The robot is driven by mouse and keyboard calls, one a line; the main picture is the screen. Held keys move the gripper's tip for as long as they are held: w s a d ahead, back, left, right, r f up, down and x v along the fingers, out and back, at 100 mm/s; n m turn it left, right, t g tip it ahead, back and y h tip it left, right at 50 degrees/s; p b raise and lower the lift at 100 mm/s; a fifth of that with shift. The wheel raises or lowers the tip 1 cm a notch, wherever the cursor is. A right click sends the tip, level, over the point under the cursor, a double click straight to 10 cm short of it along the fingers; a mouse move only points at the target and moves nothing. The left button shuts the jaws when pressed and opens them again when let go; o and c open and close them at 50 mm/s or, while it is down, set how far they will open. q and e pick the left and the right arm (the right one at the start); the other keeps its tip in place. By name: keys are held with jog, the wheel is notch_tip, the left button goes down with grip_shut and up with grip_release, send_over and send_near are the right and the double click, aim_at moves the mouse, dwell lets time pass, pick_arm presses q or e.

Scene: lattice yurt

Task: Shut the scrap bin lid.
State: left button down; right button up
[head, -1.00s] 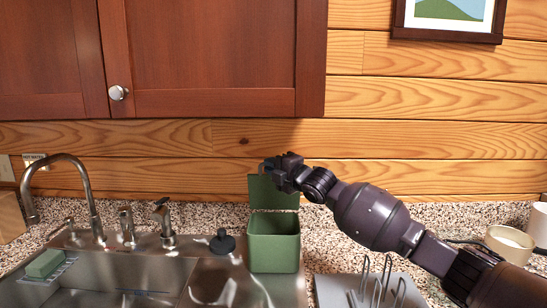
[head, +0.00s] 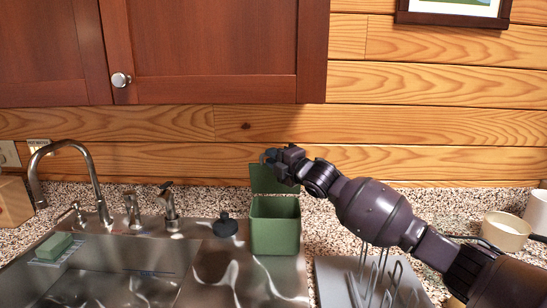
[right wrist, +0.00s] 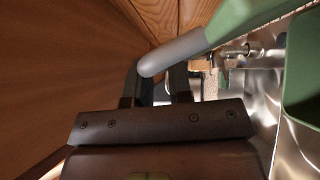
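The green scrap bin (head: 275,232) stands upright on the counter at the right end of the sink. Its lid (head: 261,176) stands raised at the back, near the wall. My right gripper (head: 270,157) is at the lid's upper edge, in front of part of it. In the right wrist view, the two fingers (right wrist: 160,82) are parted, and the lid's rounded grey edge (right wrist: 172,55) crosses in front of them. I cannot tell whether they touch. The bin's body shows at the right of that view (right wrist: 303,75). My left gripper is out of view.
A steel sink with a faucet (head: 88,175) and a green sponge (head: 54,246) lies left of the bin. A dark stopper (head: 225,227) sits close beside it. A grey rack (head: 338,283) is at right, under my arm. A wooden cabinet (head: 215,50) hangs above.

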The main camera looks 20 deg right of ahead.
jog(key=shift+o, duration=1.4)
jog(key=shift+s, duration=0.1)
jog(key=v, duration=1)
jog(key=shift+s+d, duration=0.15)
jog(key=shift+s, duration=0.15)
